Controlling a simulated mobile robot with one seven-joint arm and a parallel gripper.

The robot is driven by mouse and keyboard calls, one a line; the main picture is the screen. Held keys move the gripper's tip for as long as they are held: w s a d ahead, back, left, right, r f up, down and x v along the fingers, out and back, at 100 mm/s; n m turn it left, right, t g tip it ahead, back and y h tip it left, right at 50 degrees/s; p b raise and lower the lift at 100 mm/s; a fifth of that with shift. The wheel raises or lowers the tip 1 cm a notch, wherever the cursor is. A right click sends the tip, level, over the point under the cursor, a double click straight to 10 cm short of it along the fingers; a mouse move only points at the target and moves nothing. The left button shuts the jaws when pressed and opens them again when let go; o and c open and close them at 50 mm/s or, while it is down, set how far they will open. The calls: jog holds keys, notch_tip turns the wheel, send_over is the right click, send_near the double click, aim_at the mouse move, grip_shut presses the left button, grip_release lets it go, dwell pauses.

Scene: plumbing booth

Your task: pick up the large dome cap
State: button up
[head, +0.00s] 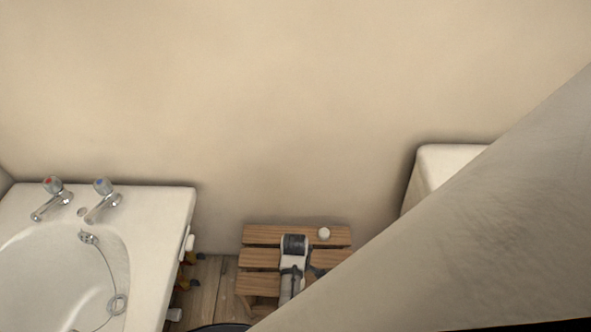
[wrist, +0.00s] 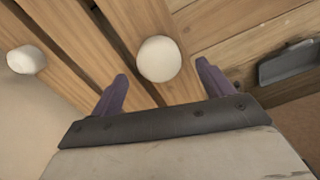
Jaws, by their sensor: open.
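A round white cap with a smooth domed top (wrist: 158,58), which looks like the large dome cap, sits on a wooden slat in the wrist view. My gripper (wrist: 161,76) is open, its two purple fingers apart, with this cap lying between and just beyond the fingertips. The cap appears below the fingers, and I see no contact. A second, smaller-looking white cap (wrist: 27,59) is at the left of the wrist view. In the head view one white cap (head: 324,233) shows on the slatted wooden stool; my arm probably hides the other.
The slatted wooden stool (head: 262,235) stands against the beige wall. A white basin (head: 180,205) with two taps is at left, and a white block-like fixture (head: 445,160) at right. A grey bracket-like piece (wrist: 288,63) lies right of the fingers.

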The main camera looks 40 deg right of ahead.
jog(key=shift+f, duration=1.9)
jog(key=c, duration=1)
jog(key=shift+c, duration=0.2)
jog(key=shift+r, duration=0.1)
